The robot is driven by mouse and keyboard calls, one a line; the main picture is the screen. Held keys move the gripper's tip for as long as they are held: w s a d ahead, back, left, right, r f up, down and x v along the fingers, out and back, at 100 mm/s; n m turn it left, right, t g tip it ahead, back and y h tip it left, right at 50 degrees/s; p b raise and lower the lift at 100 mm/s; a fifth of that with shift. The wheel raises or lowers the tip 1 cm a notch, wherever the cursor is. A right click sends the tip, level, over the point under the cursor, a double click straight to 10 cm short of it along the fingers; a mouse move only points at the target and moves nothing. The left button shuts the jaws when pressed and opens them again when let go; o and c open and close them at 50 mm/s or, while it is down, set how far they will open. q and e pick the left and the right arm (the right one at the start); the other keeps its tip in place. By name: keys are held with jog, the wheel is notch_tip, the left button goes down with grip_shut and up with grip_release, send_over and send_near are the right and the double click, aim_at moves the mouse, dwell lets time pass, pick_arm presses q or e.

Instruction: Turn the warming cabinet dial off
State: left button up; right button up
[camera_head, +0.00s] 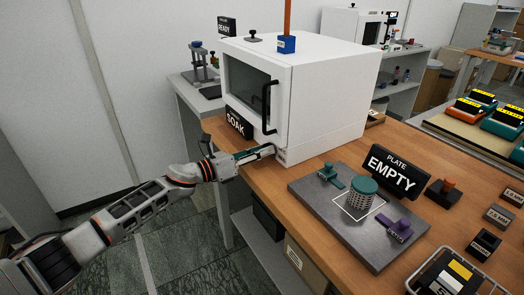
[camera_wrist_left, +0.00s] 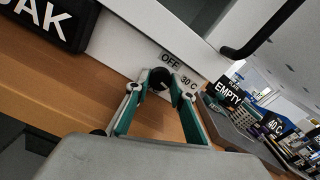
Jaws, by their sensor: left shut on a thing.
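The white warming cabinet (camera_head: 325,95) stands on the wooden bench with its windowed door closed. Its black dial (camera_wrist_left: 160,78) is low on the front, with "OFF" and "30 C" labels (camera_wrist_left: 188,81) around it in the left wrist view. My left gripper (camera_head: 272,151) reaches the lower front of the cabinet from the left. In the left wrist view its green-padded fingers (camera_wrist_left: 160,84) are shut on the dial, one on each side. The fingers partly hide the dial, and I cannot tell which mark it points to. My right gripper is not in view.
A "SOAK" sign (camera_head: 236,124) stands left of the dial, close to my left wrist. A black door handle (camera_head: 269,107) juts out above. A grey plate (camera_head: 315,205) with a green part, and an "EMPTY" sign (camera_head: 393,170), lie to the right.

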pick_arm(q)
jog(key=shift+n+p, duration=0.3)
jog(key=shift+n, duration=1.8)
jog(key=shift+n+p, duration=0.4)
jog(key=shift+n, duration=0.1)
jog(key=shift+f, duration=0.1)
jog(key=o, duration=1.1)
